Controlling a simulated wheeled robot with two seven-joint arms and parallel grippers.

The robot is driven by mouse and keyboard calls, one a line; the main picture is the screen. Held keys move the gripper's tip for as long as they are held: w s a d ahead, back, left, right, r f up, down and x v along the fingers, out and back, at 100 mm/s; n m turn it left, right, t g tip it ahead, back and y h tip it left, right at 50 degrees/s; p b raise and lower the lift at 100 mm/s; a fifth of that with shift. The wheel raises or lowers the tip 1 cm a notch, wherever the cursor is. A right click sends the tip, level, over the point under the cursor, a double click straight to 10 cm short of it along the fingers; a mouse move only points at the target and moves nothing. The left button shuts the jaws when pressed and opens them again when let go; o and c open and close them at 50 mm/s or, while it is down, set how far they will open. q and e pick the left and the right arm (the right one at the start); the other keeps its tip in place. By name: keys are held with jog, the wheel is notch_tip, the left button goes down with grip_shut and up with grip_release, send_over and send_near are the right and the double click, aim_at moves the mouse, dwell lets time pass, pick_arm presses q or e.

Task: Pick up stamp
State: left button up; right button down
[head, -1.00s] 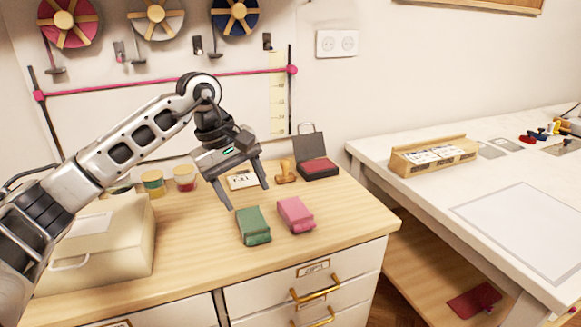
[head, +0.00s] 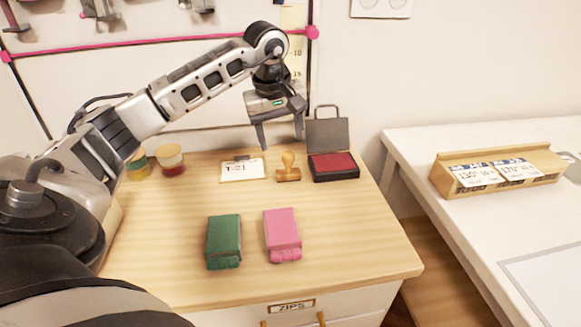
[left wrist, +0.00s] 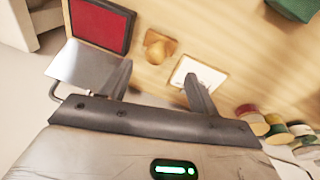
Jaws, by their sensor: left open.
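The wooden stamp (head: 288,168) stands upright on the wooden cabinet top, its round knob up, between a white tag card and an ink pad. My left gripper (head: 281,145) is open and empty, above and slightly behind the stamp in the head view. In the left wrist view the stamp (left wrist: 158,48) shows beyond and between the two fingers (left wrist: 158,80), apart from them. The ink pad (head: 334,166) is red in a black case with its lid open; it also shows in the left wrist view (left wrist: 100,24). My right gripper is not in view.
The tag card (head: 242,170) lies left of the stamp. Jars (head: 170,160) stand at the left. A white table (head: 420,210) with a wooden holder (head: 495,172) is at right.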

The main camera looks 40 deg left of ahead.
aim_at(287, 166)
pick_arm(q)
jog(key=f, duration=0.4)
jog(key=shift+w, duration=0.35)
jog(key=f, duration=0.3)
jog(key=f+p, duration=0.1)
jog(key=f, duration=0.1)
jog(key=shift+w+d, duration=0.15)
jog(key=shift+w, duration=0.2)
jog(key=shift+c, duration=0.3)
jog(key=c, duration=0.6)
